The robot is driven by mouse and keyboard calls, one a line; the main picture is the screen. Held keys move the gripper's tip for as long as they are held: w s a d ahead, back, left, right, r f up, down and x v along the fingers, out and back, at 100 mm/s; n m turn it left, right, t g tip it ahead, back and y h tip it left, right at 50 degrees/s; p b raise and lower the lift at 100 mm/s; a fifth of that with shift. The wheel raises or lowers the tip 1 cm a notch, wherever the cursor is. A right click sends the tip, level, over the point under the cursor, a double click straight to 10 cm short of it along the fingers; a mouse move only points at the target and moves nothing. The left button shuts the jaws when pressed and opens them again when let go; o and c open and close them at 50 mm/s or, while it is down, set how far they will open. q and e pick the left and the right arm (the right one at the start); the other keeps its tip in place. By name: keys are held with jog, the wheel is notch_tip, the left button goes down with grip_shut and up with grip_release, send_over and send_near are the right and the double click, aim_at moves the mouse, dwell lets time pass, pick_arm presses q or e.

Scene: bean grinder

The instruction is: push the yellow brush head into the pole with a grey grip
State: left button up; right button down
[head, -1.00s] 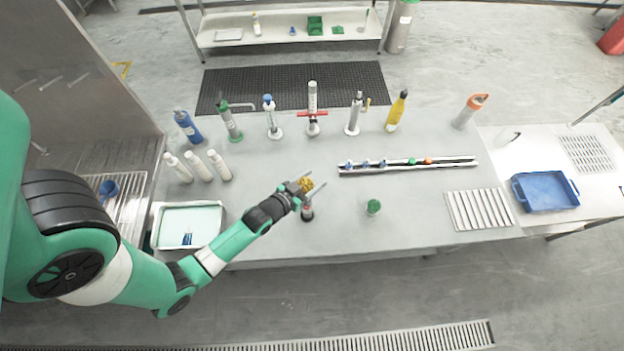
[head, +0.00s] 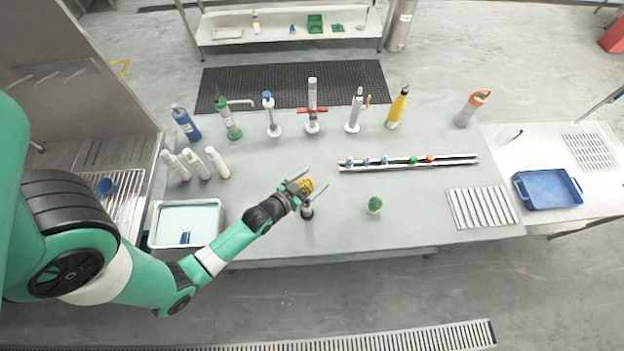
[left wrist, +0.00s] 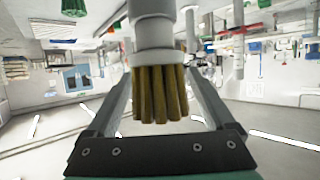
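My left gripper (head: 316,178) reaches over the table from the left, with its fingers spread. The yellow brush head (head: 305,186) is between the fingers. In the left wrist view, its yellow-brown bristles (left wrist: 158,94) show between the fingers, with visible gaps beside them, below a pale collar and a grey-white cylinder (left wrist: 153,32). In the head view a small grey piece with a dark base (head: 306,210) shows just below the brush head; how they join is unclear. A grey upright (head: 355,111) at the back looks like the grey-grip pole. My right gripper is out of view.
A green brush head (head: 374,204) stands to the right. A rack with small coloured pieces (head: 450,159) lies behind it. Several bottles and uprights line the back. A white tray (head: 153,239) is at left, a slatted panel (head: 483,208) at right.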

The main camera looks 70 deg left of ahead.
pick_arm(q)
jog(key=shift+o, duration=0.4)
jog(key=v, duration=1.1)
jog(key=shift+s+d, duration=0.2)
jog(key=shift+s, duration=0.05)
jog(key=shift+r+p, duration=0.15)
jog(key=shift+p, duration=0.15)
